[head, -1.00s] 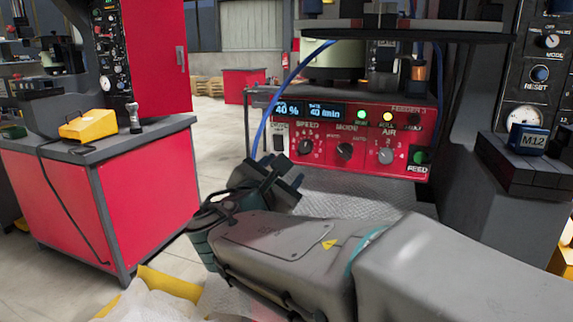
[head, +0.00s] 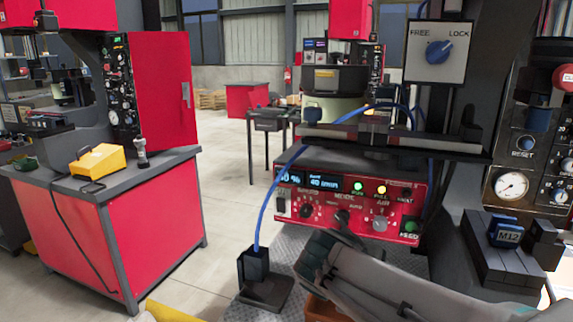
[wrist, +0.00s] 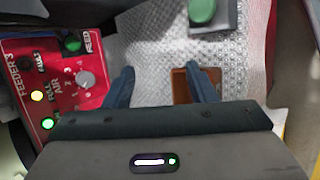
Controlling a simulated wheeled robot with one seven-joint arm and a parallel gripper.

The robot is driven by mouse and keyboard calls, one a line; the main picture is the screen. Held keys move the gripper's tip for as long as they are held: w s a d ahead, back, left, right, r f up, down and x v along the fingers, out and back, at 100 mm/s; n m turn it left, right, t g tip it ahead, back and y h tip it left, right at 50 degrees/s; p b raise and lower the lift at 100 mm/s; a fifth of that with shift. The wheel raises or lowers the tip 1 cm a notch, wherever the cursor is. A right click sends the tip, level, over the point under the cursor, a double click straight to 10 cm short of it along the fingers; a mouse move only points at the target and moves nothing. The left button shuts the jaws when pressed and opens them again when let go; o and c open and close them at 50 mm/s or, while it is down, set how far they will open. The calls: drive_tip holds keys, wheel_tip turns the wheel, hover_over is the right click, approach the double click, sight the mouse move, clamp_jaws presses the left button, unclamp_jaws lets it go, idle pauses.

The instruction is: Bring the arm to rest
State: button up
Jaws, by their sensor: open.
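My gripper (wrist: 162,88) shows in the wrist view with its two dark blue fingers wide apart and nothing between them. They point over the metal tread plate (wrist: 150,50), beside the red feeder panel (wrist: 28,105). In the head view my arm lies low at the right, and my gripper (head: 328,258) is in front of the red panel (head: 325,216). Its fingertips are hard to make out there. The panel has a lit green lamp, a lit yellow lamp, knobs and a green FEED button (head: 410,227).
A brown bin (head: 318,310) is partly hidden beneath my arm. A black block with a blue cable (head: 262,215) stands on the plate at left. A FREE/LOCK knob (head: 438,52) is above. A block marked M12 (head: 507,233) sits at right. Open floor lies beside the red cabinet (head: 60,240).

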drive_tip(key=s+r+m+g+y+p, duration=0.1)
drive_tip(key=s+r+m+y+p, duration=0.1)
drive_tip(key=s+m+p, duration=0.3)
drive_tip(key=s+a+r+m+g+y+p, duration=0.1)
drive_tip(key=s+r+m+g+y+p, duration=0.1)
drive_tip(key=m+p, duration=0.4)
drive_tip(key=s+r+m+y, duration=0.1)
drive_tip(key=s+y, duration=0.1)
drive_tip(key=shift+s+y, duration=0.4)
idle(4.0)
